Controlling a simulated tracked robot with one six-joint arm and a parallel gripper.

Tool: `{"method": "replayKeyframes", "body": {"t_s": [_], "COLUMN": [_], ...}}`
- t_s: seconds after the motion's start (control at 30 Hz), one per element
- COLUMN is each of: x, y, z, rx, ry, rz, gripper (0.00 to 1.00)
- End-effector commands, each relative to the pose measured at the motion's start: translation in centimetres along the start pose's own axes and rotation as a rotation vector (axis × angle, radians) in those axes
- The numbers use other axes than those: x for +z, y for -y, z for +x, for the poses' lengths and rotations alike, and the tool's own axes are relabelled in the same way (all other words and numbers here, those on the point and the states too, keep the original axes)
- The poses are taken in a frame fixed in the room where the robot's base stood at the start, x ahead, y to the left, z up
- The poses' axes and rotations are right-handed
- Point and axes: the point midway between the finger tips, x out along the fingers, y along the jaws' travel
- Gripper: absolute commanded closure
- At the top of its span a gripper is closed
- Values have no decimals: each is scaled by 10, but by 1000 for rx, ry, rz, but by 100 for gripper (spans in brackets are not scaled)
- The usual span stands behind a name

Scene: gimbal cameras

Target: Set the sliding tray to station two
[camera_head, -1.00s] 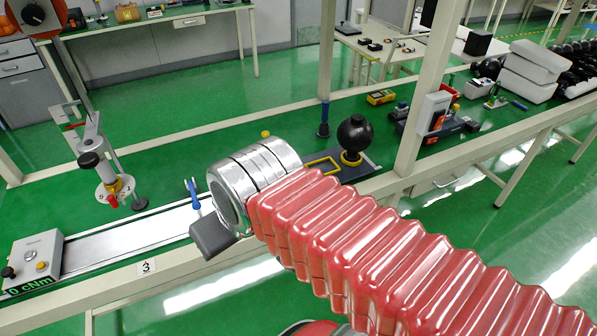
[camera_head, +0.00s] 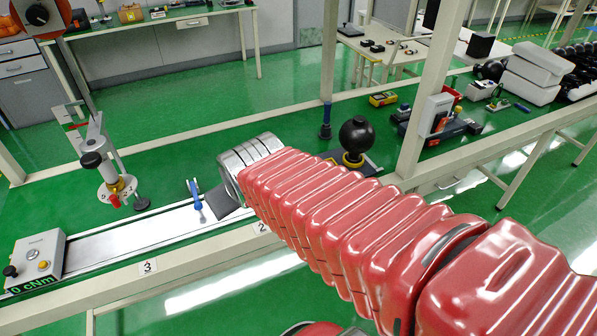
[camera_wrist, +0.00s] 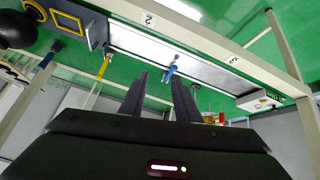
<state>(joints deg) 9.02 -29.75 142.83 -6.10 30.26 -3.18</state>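The grey sliding tray (camera_head: 373,166) is at the right end of a silver rail (camera_head: 130,235), mostly behind my arm in the head view. It carries a black ball (camera_head: 356,135); the wrist view shows the tray's edge (camera_wrist: 98,32) and a yellow square frame (camera_wrist: 71,22) on it. The station two label (camera_head: 262,227) is on the front beam, also in the wrist view (camera_wrist: 149,19). A blue handle (camera_head: 195,194) stands at the rail. My gripper (camera_wrist: 159,77) is open and empty; the blue handle shows close to its right fingertip, contact unclear.
A grey control box (camera_head: 38,257) stands at the rail's left end. A dial instrument on a post (camera_head: 110,180) stands behind the rail. A yellow-tipped rod (camera_wrist: 103,68) is near the tray. The station three label (camera_head: 148,266) is on the front beam.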

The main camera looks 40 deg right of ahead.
Motion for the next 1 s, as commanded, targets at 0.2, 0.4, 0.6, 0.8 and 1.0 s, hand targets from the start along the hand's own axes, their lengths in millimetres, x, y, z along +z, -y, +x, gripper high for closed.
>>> {"method": "replayKeyframes", "body": {"t_s": [0.2,0.4,0.6,0.8,1.0], "x": [-21,-32,-33,-27,-13], "y": [-44,-82,-116,-146,-170], "z": [50,92,130,164,193], "rx": [78,131,163,182,187], "ry": [-72,-143,-213,-287,-368], "rz": [-24,-60,-93,-122,-141], "gripper": [71,71,71,71,71]}}
